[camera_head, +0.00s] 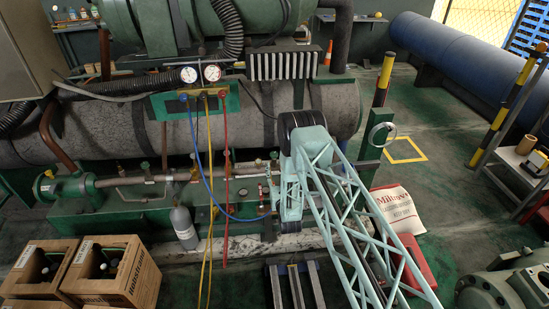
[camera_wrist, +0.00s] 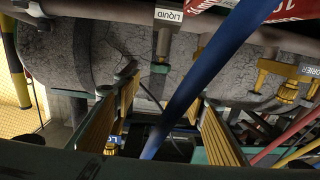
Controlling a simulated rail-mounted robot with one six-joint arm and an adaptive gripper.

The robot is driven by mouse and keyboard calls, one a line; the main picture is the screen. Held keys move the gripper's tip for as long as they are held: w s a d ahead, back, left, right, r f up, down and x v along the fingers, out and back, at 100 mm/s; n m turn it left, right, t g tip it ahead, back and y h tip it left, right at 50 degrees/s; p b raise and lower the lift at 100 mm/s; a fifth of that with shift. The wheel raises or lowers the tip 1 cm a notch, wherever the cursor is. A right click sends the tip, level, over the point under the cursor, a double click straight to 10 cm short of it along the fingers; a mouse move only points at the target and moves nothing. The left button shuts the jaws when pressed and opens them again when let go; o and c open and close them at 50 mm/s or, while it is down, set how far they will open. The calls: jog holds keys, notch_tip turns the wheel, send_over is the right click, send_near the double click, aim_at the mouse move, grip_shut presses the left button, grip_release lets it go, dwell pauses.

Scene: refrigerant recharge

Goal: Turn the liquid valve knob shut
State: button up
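A white "LIQUID" label (camera_wrist: 168,15) sits at the top of the wrist view, on the pipework.
The blue hose (camera_head: 204,165) hangs from the gauge manifold (camera_head: 202,92) with yellow and red hoses beside it. A grey cylinder (camera_head: 184,227) stands left of the arm. Cardboard boxes (camera_head: 112,272) stand at front left. In the wrist view, yellow fittings (camera_wrist: 288,90) lie at right.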

aim_at(275, 156)
jog(key=shift+b+x, duration=0.85)
jog(key=shift+x, duration=3.8)
jog(key=shift+c, duration=0.7)
jog(key=c, duration=0.7)
